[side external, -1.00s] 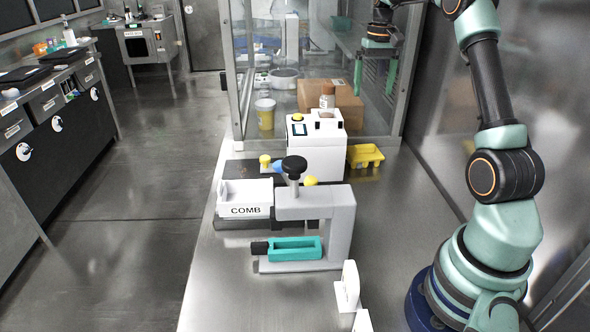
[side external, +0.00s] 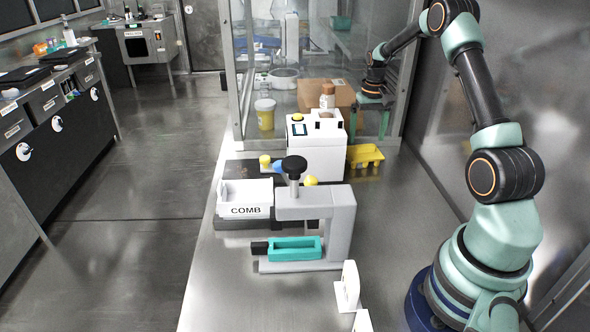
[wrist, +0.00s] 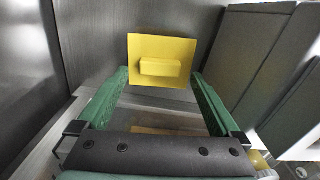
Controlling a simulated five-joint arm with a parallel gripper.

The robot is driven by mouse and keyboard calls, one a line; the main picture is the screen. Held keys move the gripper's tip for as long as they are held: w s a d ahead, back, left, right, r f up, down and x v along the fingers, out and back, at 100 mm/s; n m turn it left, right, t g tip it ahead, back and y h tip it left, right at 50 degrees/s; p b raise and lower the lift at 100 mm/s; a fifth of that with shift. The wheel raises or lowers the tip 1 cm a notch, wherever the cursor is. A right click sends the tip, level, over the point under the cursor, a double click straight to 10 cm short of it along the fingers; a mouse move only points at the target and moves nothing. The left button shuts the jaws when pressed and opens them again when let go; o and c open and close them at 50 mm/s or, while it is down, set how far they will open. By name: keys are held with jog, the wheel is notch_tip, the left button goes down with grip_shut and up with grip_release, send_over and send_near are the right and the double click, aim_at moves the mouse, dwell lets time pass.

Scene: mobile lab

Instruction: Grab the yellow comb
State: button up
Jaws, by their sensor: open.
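The yellow comb (side external: 364,155) sits on the metal bench right of the white device, with its toothed edge toward the camera. In the wrist view the comb (wrist: 162,48) is a yellow square plate with a raised block across it, just ahead of my fingertips and centred between them. My gripper (side external: 370,121) hangs above the comb, pointing down, with its green fingers apart. The wrist view also shows my gripper (wrist: 160,77) open, with nothing between its fingers. The two fingers appear on either side of the comb, not touching it.
A white device (side external: 317,158) holding a capped bottle (side external: 327,95) stands close left of the comb. A white tray labelled COMB (side external: 247,200), a grey clamp frame (side external: 340,215) and a teal tray (side external: 295,249) stand nearer. A glass enclosure is behind. Bare bench lies in front of the comb.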

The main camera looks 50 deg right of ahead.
aim_at(365, 146)
jog(key=shift+f, duration=1.55)
jog(key=shift+c, duration=0.3)
grip_shut()
jog(key=shift+r, duration=0.15)
